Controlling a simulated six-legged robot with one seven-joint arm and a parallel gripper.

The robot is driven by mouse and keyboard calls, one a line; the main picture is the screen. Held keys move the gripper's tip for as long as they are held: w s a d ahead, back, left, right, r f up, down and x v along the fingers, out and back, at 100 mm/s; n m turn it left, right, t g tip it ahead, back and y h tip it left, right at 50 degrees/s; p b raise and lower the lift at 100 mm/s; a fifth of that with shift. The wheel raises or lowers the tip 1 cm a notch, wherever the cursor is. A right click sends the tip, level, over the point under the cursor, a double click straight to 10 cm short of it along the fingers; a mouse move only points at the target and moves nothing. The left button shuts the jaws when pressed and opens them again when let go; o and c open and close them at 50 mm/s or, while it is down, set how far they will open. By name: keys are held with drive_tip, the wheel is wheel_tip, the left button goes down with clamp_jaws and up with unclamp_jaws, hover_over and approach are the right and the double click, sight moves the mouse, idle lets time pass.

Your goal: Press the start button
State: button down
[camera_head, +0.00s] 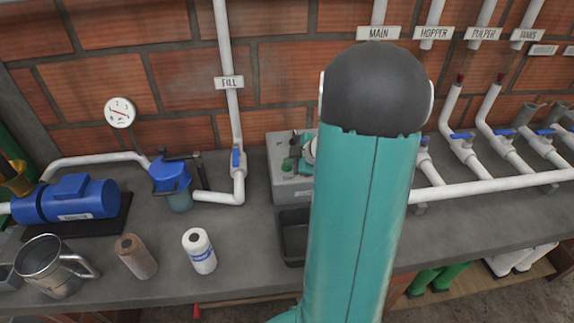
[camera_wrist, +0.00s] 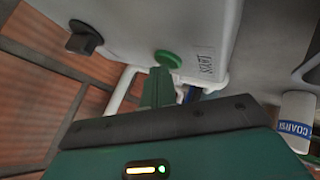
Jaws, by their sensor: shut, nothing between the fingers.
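A grey control box (camera_wrist: 135,25) fills the top of the wrist view. A round green button (camera_wrist: 168,59) sits on its face, beside a dark-lettered label that seems to read START. My gripper (camera_wrist: 160,72) is shut and empty, with its green fingers pointing at the button. The fingertips overlap the button's lower edge in the picture; I cannot tell whether they touch it. In the head view the same box (camera_head: 283,187) stands on the counter against the brick wall, partly hidden by my teal arm. Small green parts show at its front there.
A black knob (camera_wrist: 85,38) sticks out of the box left of the button. In the head view a white FILL pipe (camera_head: 238,130) with a blue valve stands left of the box. A blue pump (camera_head: 80,198), metal mug (camera_head: 55,268) and two rolls (camera_head: 199,252) are on the counter.

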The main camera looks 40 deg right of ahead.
sight(290, 168)
drive_tip(key=shift+r, duration=0.9)
drive_tip(key=shift+r, duration=0.1)
drive_tip(key=shift+r, duration=2.4)
